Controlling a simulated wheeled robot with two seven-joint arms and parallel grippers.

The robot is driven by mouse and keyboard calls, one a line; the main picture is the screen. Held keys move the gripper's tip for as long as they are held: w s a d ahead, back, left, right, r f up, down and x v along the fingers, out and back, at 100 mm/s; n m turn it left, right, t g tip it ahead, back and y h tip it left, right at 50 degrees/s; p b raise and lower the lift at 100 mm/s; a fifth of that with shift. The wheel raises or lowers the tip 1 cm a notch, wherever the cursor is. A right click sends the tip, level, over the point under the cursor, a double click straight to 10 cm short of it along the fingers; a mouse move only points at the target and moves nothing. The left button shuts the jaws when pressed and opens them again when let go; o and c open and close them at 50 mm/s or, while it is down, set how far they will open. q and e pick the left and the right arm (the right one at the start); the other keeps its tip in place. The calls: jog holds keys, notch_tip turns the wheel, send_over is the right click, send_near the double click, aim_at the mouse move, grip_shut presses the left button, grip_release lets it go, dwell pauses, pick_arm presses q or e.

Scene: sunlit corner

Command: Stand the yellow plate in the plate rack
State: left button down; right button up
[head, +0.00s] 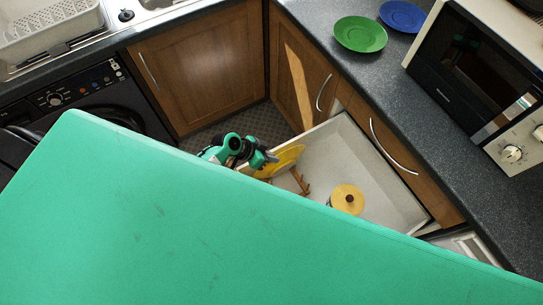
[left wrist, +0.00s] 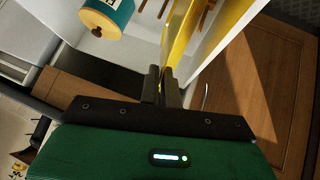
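The yellow plate (head: 289,158) is on edge at the left side of the open drawer, and in the left wrist view the plate (left wrist: 180,40) stands edge-on. My left gripper (head: 266,160) is at its near left edge; in the left wrist view the fingertips (left wrist: 165,82) are closed together on the plate's rim. The wooden plate rack (head: 301,181) is in the drawer beside the plate, partly hidden by it; its pegs (left wrist: 206,16) show in the left wrist view. Whether the plate sits between pegs or touches the drawer floor cannot be told. My right gripper is out of view.
The drawer (head: 380,190) also holds a canister with a wooden lid (head: 347,198), right of the rack. A green plate (head: 360,34) and a blue plate (head: 402,15) lie on the counter beside the microwave (head: 470,75). My teal body hides the lower picture.

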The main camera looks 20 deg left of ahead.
pick_arm(q)
jog(key=shift+f, duration=0.1)
jog(key=c, duration=1.6)
grip_release()
jog(key=shift+o, duration=0.2)
jog(key=shift+f, duration=0.1)
jog(key=b+v, duration=0.2)
jog(key=v, duration=1.2)
jog(key=shift+d, duration=0.1)
